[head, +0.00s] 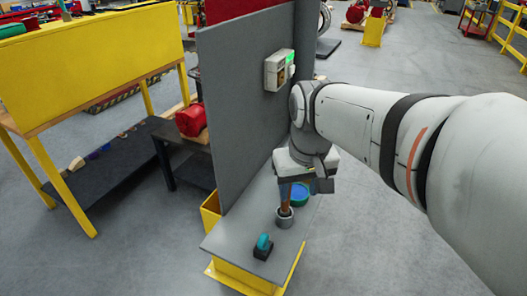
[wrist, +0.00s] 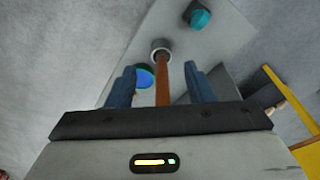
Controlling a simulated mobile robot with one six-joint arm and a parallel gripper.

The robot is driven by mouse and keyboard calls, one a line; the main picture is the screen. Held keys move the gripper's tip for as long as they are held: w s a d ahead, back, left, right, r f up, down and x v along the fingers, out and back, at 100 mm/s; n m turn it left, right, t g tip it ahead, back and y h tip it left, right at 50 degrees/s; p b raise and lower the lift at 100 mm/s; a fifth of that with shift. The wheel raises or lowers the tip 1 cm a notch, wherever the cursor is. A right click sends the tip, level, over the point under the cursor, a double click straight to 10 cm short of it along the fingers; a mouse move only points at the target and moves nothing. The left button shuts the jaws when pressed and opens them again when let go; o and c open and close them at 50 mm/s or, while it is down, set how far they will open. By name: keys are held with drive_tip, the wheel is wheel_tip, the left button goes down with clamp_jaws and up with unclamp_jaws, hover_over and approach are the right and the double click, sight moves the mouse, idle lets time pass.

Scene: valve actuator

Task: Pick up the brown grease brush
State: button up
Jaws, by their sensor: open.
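The brown grease brush (head: 285,198) stands upright in a small grey cup (head: 284,217) on the grey shelf. In the wrist view its brown handle (wrist: 162,84) runs between the two blue fingers of my gripper (wrist: 162,88), with a gap on each side. The cup (wrist: 160,47) shows at the handle's far end. In the head view my gripper (head: 302,184) is above the cup, around the top of the brush, and it hides that top. My gripper is open and holds nothing.
A teal-topped black item (head: 263,247) stands near the shelf's (head: 240,232) front edge. A blue-and-green round container (head: 300,194) is behind the cup. A grey upright panel (head: 245,110) with a white box (head: 279,70) borders the shelf's left side.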

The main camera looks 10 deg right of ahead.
drive_tip(key=shift+n+g, duration=0.5)
drive_tip(key=shift+g, duration=0.3)
drive_tip(key=w+r, duration=0.1)
drive_tip(key=w, duration=0.1)
drive_tip(key=w+r, duration=0.1)
drive_tip(key=w, duration=0.2)
drive_tip(key=w+r, duration=0.1)
drive_tip(key=w, duration=0.2)
drive_tip(key=shift+w+a+r, duration=0.15)
drive_tip(key=shift+a+r, duration=0.1)
drive_tip(key=shift+r, duration=0.05)
drive_tip(key=shift+w, duration=0.25)
wheel_tip(320, 180, down, 8)
drive_tip(key=shift+s+d+r+p, duration=0.2)
drive_tip(key=shift+r+p, duration=0.05)
drive_tip(key=shift+p, duration=0.1)
drive_tip(key=shift+c, duration=0.3)
clamp_jaws()
